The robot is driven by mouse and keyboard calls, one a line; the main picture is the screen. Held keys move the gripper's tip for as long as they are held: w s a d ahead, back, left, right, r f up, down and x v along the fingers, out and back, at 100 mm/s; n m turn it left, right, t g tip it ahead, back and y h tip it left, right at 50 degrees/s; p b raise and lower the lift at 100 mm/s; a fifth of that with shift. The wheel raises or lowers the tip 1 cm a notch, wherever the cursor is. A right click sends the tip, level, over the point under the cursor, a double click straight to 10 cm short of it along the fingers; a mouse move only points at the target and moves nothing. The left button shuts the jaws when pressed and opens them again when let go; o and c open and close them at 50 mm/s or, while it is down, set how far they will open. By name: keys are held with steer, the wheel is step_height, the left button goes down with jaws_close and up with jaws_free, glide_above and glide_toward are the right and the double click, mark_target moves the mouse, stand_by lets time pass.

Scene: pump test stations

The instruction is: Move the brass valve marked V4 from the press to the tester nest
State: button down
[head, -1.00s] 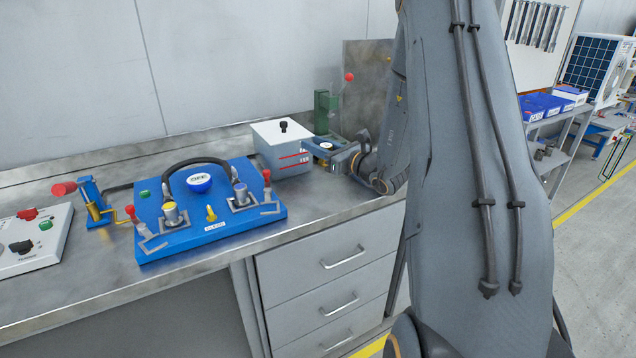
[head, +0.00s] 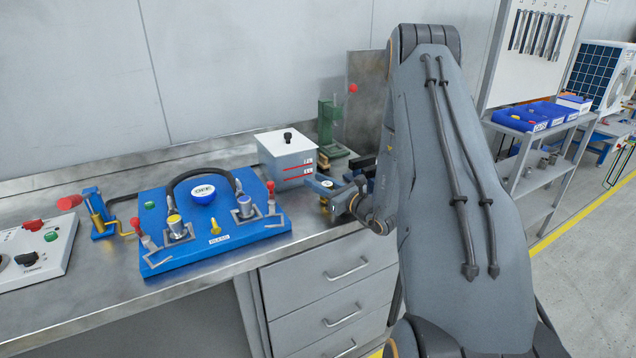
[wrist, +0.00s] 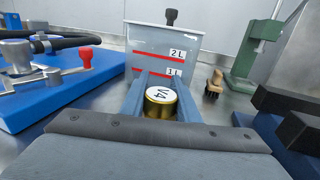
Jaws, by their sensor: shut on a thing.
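The brass valve marked V4 (wrist: 160,100) has a white top and sits upright between the fingers of my gripper (wrist: 161,96). My gripper (head: 325,185) is shut on it, above the bench front edge, to the right of the blue tester. The valve also shows in the head view (head: 325,203), partly hidden by the fingers. The green press (head: 326,128) with a red knob stands behind, at the wall.
A grey tank (head: 288,160) with red level lines stands just beyond my gripper. A brush (wrist: 214,82) lies near the press. A blue hand pump (head: 93,210) and a control box (head: 35,250) are at the left. Bare bench lies in front of the tester.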

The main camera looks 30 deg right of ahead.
steer(key=shift+f, duration=0.2)
steer(key=shift+f, duration=0.15)
steer(key=c, duration=1.4)
jaws_free()
steer(key=shift+o, duration=0.2)
steer(key=shift+s, duration=0.1)
steer(key=b+v, duration=0.2)
steer(key=v, duration=0.9)
steer(key=shift+s+d, duration=0.15)
steer(key=shift+s, duration=0.25)
steer(key=shift+s, duration=0.1)
